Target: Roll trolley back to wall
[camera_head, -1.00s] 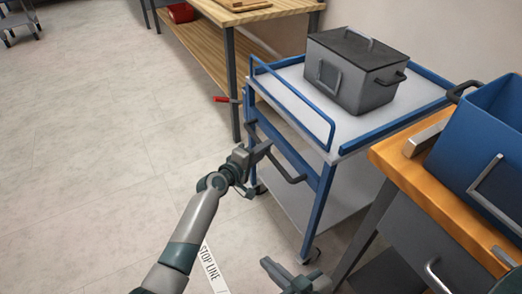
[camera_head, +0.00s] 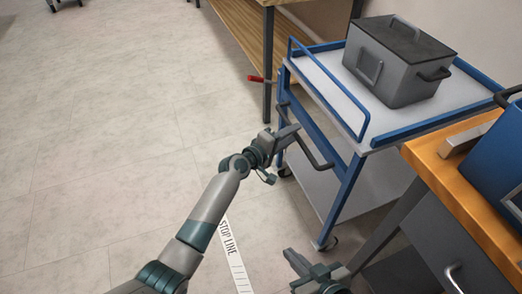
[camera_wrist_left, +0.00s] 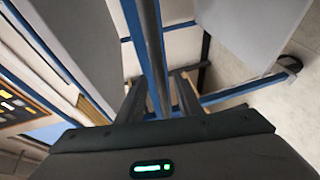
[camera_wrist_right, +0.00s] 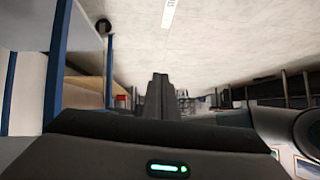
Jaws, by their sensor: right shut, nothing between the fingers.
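The blue-framed trolley (camera_head: 335,98) with a pale top stands at the right, its dark handle (camera_head: 318,162) facing me. A grey lidded box (camera_head: 402,75) sits on its top. My left gripper (camera_head: 286,140) is at the handle. In the left wrist view the two fingers (camera_wrist_left: 160,92) are spread, one on each side of the dark handle bar (camera_wrist_left: 153,45), with gaps showing. My right gripper (camera_head: 293,262) is low, in front of the trolley and apart from it. In the right wrist view its fingers (camera_wrist_right: 160,82) are together and empty.
A wooden workbench (camera_head: 430,150) with a blue bin (camera_head: 500,150) stands close to the trolley's right. Another wooden bench (camera_head: 235,40) is behind it at the left. A white STOP LINE strip (camera_head: 238,262) lies on the floor. The floor at left is clear.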

